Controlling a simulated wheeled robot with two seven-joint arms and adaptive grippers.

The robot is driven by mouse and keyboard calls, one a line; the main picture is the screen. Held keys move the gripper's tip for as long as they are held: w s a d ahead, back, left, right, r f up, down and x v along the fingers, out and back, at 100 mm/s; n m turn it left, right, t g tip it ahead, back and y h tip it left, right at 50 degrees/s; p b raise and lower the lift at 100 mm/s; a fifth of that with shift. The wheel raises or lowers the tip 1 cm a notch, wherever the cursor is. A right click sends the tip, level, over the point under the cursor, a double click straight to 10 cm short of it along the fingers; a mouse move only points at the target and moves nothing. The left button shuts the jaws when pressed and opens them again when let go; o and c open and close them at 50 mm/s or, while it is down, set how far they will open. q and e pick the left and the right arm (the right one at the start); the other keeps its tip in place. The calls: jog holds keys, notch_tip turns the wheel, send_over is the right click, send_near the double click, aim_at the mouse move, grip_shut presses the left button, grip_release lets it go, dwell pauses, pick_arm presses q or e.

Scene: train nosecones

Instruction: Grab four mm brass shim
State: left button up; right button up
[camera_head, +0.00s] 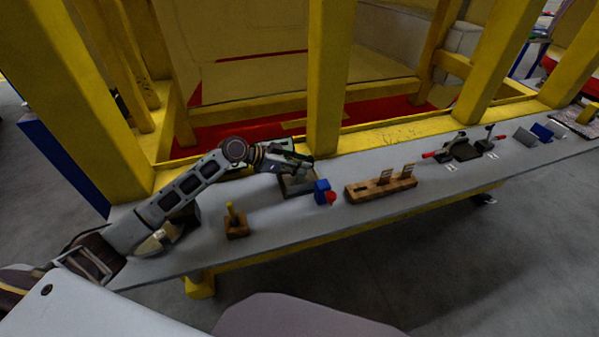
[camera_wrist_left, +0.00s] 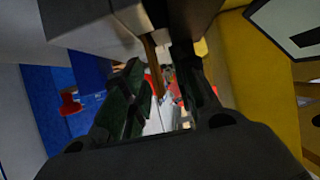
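A wooden rack (camera_head: 370,189) lies on the long grey bench, with two small upright plates (camera_head: 384,176) standing in its slots and a dark slot at its left end. I cannot read the plates' marks or tell which is the four mm brass shim. My left gripper (camera_head: 304,162) is left of the rack, above a grey tray-like fixture (camera_head: 297,185). In the left wrist view its dark fingers (camera_wrist_left: 163,95) stand apart, with background showing between them. A thin tan strip (camera_wrist_left: 152,63) shows beside the left finger; I cannot tell whether it touches. My right gripper is out of view.
A blue block (camera_head: 321,187) with a red knob (camera_head: 331,198) stands between fixture and rack. A small wooden block with a yellow peg (camera_head: 232,214) is nearer. A dark fixture with red ends (camera_head: 463,150) lies right. Yellow posts (camera_head: 328,85) rise behind the bench.

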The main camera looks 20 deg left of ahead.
pick_arm(q)
grip_shut()
jog(key=shift+r, duration=0.1)
